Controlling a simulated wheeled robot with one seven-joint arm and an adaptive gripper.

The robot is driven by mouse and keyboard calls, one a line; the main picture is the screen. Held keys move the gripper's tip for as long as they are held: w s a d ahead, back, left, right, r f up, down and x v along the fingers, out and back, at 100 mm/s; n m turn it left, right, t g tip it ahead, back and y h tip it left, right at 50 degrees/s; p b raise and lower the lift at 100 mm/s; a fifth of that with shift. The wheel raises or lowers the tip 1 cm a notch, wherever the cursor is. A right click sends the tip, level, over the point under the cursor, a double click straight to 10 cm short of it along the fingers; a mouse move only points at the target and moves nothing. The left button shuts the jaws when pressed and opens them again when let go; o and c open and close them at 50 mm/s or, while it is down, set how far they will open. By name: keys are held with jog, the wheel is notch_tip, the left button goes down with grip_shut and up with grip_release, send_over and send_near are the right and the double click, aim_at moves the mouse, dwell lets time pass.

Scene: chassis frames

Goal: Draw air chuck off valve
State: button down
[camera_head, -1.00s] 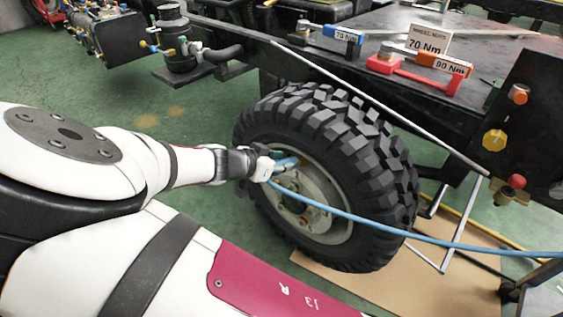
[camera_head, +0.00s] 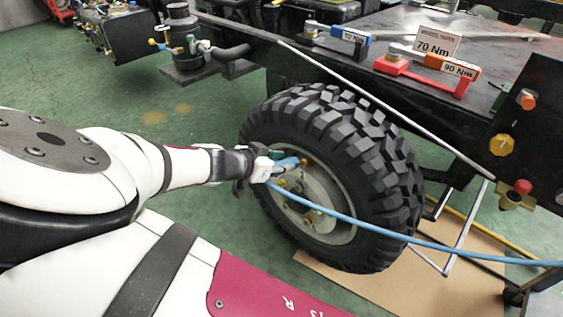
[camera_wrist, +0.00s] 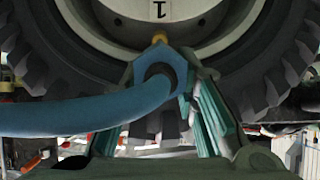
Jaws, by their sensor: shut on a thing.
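The blue air chuck (camera_head: 287,163) is in my gripper (camera_head: 268,167), in front of the wheel's pale rim (camera_head: 345,232). In the wrist view the chuck (camera_wrist: 178,66) sits between the teal fingers of my gripper (camera_wrist: 165,118), which is shut on it. A small brass piece (camera_wrist: 159,38) shows at the chuck's far end, towards the rim. I cannot tell whether it is the chuck's tip or the valve, or whether they touch. The blue hose (camera_head: 400,235) runs from the chuck to the right.
The black knobbly tyre (camera_head: 375,170) stands close beyond my gripper, under the dark chassis frame (camera_head: 225,22). Torque wrenches (camera_head: 425,75) lie on the black top. Tan cardboard (camera_head: 400,285) lies under the wheel. Green floor (camera_head: 90,75) is clear to the left.

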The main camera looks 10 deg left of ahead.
aim_at(278, 163)
jog(key=shift+s+a+r, duration=0.1)
dwell(0.3)
jog(key=shift+p+v, duration=1.15)
jog(key=shift+v, duration=1.85)
